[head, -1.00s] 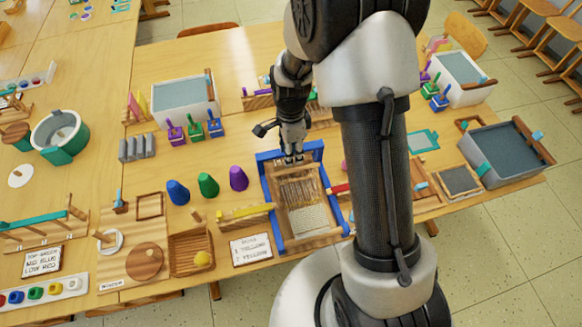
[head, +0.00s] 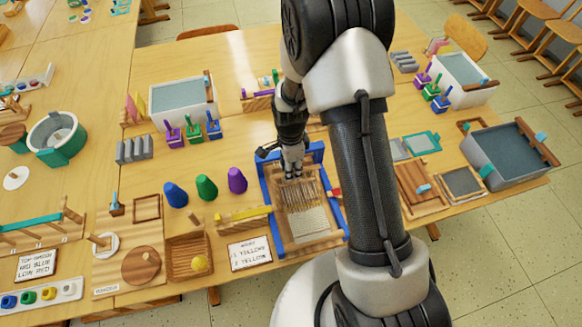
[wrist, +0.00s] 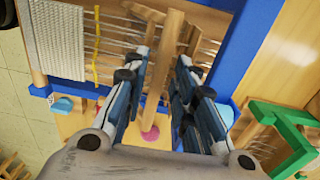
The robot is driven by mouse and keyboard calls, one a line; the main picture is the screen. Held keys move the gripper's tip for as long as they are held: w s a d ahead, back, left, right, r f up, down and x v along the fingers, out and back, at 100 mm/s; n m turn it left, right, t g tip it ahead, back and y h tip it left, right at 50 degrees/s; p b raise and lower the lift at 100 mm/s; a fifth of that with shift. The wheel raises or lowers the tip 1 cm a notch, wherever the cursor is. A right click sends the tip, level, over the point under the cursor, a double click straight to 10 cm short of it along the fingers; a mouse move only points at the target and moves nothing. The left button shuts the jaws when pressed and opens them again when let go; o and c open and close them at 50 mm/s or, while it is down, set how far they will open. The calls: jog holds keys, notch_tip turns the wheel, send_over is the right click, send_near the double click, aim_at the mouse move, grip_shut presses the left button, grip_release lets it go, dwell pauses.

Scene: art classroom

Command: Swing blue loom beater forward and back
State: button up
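The loom has a blue frame (head: 335,210), which also shows in the wrist view (wrist: 244,50). A pale woven piece (head: 308,224) covers its near part, with stretched threads beyond. A wooden beater bar (wrist: 166,75) crosses above the threads. My gripper (head: 292,177) is low over the far part of the loom. In the wrist view my gripper (wrist: 163,60) is open, with one finger on each side of the bar. Narrow gaps show between bar and fingers, so I see no firm contact. The bar's lower part is hidden.
Purple, green and blue cones (head: 206,187) stand left of the loom. A lettered card (head: 249,253) and a wooden tray with a yellow ball (head: 200,264) lie at the near left.

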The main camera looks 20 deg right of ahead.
grip_shut()
dwell(0.3)
jog(key=shift+w, duration=0.1)
